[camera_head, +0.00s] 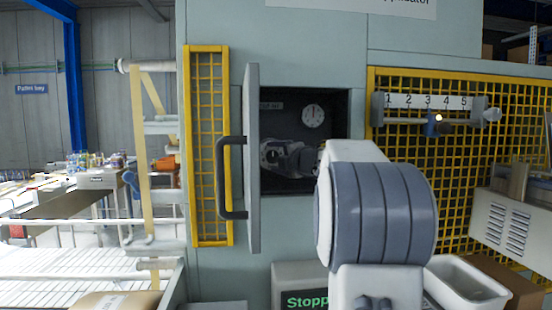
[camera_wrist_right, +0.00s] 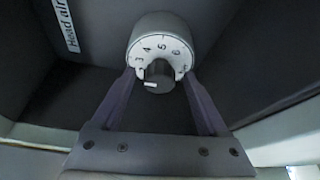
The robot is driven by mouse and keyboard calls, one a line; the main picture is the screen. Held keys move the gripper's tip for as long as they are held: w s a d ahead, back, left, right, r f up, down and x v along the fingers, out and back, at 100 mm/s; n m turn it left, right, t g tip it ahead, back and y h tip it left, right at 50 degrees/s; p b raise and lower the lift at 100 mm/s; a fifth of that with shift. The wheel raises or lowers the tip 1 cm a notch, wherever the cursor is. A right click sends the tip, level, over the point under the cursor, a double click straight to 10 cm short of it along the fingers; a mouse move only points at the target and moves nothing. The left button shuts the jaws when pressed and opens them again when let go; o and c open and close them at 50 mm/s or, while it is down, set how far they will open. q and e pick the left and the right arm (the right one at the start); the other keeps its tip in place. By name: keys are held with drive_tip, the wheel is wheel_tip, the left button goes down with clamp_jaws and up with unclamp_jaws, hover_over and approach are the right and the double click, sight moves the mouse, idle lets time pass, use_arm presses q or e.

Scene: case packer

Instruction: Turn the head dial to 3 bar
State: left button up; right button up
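The head dial (camera_wrist_right: 158,75) shows in the right wrist view as a dark knob with a white mark, set on a round white scale (camera_wrist_right: 162,47) with numerals. The white mark points to the lower left, and I cannot tell its exact reading. My right gripper (camera_wrist_right: 159,76) has its two fingers wide apart, one on each side of the dial. Dark gaps show between the fingers and the knob. In the head view the right gripper (camera_head: 289,157) reaches into the dark cabinet recess from the right, small and partly hidden by my forearm. My left gripper is out of view.
The cabinet door (camera_head: 253,160) stands open, with a black handle (camera_head: 221,178). A yellow mesh guard (camera_head: 480,200) with a numbered scale (camera_head: 428,101) stands to the right. A white bin (camera_head: 465,282) is below.

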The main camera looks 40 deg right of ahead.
drive_tip(key=s+a+b, duration=0.1)
drive_tip(key=s+b, duration=0.3)
drive_tip(key=s, duration=0.6)
drive_tip(key=shift+s+a+r, duration=0.15)
drive_tip(key=shift+a+r, duration=0.2)
